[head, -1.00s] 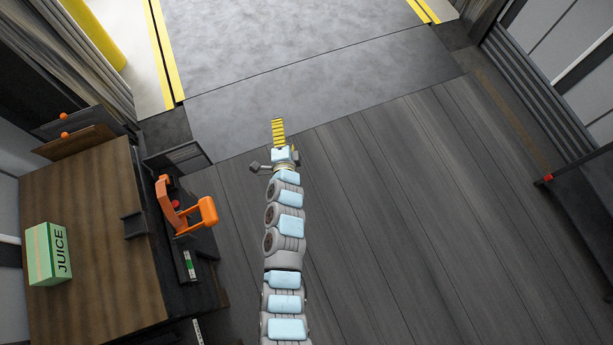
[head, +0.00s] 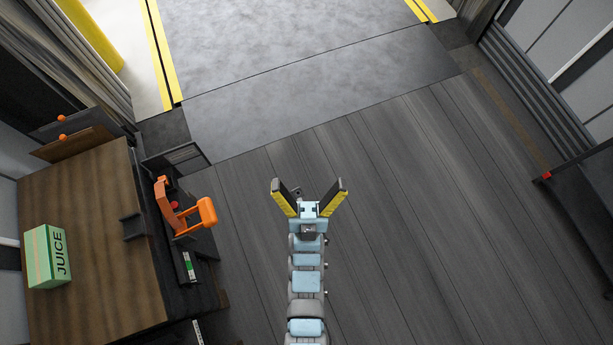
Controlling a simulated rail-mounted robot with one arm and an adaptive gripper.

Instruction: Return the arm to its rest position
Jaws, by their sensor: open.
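My gripper (head: 309,184) is in the lower middle of the head view. Its two yellow-and-black fingers are spread wide in a V, and nothing is between them. My arm (head: 306,282) runs straight up from the bottom edge of the picture to the gripper, over the dark plank floor. The gripper is apart from everything around it, to the right of the orange handle.
A wooden table (head: 100,268) with a green juice box (head: 46,257) stands at the left. An orange handled device (head: 183,208) is at its right side. A grey metal plate (head: 310,100) lies beyond the planks. The plank floor (head: 440,220) at the right is clear.

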